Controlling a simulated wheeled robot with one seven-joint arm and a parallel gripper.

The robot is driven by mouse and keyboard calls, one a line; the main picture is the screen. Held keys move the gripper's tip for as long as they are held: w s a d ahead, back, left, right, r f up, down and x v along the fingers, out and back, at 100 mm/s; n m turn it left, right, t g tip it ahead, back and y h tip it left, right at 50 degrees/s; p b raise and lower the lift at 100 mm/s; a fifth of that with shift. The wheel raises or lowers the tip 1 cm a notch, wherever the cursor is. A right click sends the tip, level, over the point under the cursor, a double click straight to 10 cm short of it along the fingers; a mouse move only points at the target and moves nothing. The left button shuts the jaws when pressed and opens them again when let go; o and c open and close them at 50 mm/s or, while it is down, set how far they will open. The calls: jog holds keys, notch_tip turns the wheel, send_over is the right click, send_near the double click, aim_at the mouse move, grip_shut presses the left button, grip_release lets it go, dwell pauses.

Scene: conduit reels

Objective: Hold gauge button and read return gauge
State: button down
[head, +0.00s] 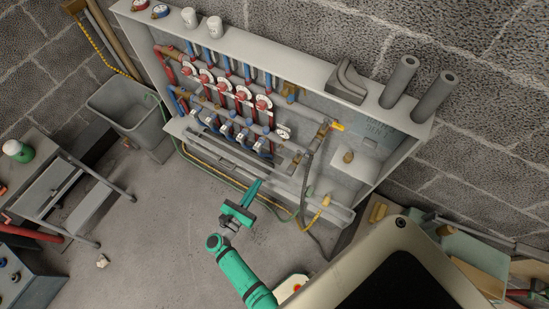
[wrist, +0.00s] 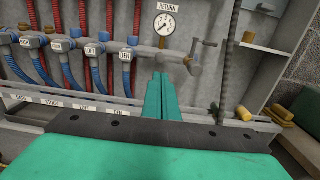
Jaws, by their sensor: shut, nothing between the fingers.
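The round white return gauge (wrist: 165,24) sits under a "RETURN" label in the wrist view, at the right end of the lower manifold bar. It also shows small in the head view (head: 283,131). Its needle reading is too small to tell. A short brassy stem (wrist: 162,42) is below the dial; I cannot tell whether this is the button. My green gripper (head: 256,183) is shut and empty, in front of the cabinet's lower edge in the head view. In the wrist view its fingertips (wrist: 161,76) appear just below the gauge, apparently apart from it.
The open grey manifold cabinet (head: 350,84) holds red and blue pipes with several labelled valves. A grey lever valve (wrist: 199,54) stands right of the gauge. A yellow-ended hose (head: 325,203) hangs at the cabinet's lower right. A grey bin (head: 130,105) stands left. Floor before the cabinet is mostly clear.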

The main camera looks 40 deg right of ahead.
jog(key=shift+w+a, duration=0.1)
send_near(278, 152)
jog(key=x, duration=0.5)
jog(key=shift+w+d, duration=0.1)
jog(key=shift+d, duration=0.15)
jog(key=shift+w+d, duration=0.25)
jog(key=shift+d, duration=0.05)
jog(key=shift+s, duration=0.1)
